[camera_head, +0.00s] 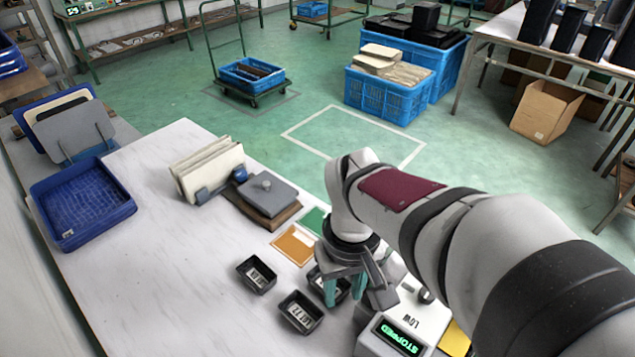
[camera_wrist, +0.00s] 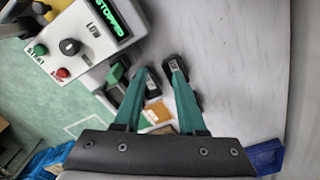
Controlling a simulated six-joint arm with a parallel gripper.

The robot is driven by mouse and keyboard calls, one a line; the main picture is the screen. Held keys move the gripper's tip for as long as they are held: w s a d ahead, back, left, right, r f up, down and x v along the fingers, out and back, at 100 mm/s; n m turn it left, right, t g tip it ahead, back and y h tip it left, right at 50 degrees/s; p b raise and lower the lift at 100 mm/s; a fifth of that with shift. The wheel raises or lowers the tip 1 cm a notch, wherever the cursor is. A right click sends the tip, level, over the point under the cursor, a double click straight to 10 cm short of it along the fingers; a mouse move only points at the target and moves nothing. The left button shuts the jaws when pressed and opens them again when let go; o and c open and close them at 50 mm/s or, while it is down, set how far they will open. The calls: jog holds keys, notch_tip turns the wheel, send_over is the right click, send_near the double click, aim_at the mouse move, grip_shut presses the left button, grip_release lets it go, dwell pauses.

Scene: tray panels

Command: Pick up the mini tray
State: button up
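Several small black mini trays with white labels lie on the white table. One mini tray (camera_head: 256,275) is at the left, another (camera_head: 300,312) is nearer, and a third (camera_head: 318,276) is partly hidden behind my gripper (camera_head: 346,292). In the wrist view, a mini tray (camera_wrist: 152,90) shows beside the left finger, and another (camera_wrist: 176,66) is partly covered by the right fingertip. My gripper also shows in the wrist view (camera_wrist: 159,69); its two teal fingers are apart with nothing held between them. I cannot tell its exact height above the trays.
An orange card (camera_head: 294,245), a grey lidded block (camera_head: 267,192) and upright cream panels (camera_head: 212,169) lie behind. A blue bin (camera_head: 82,203) is far left; the table's left-middle is clear.

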aim_at(321, 289)
jog(key=w+a+f+n, duration=0.3)
jog(key=w+f+n, duration=0.25)
jog(key=w, duration=0.45)
jog(key=shift+n+t+h, duration=0.3)
jog(key=shift+n+h, duration=0.05)
jog(key=shift+h, duration=0.05)
jog(key=f, duration=0.5)
jog(key=w+f, duration=0.1)
jog(key=f, duration=0.4)
jog(key=d+f, duration=0.1)
jog(key=f, duration=0.4)
jog(key=shift+w+f, duration=0.15)
jog(key=shift+w, duration=0.2)
jog(key=shift+f, duration=0.1)
grip_shut()
jog(key=shift+s, duration=0.1)
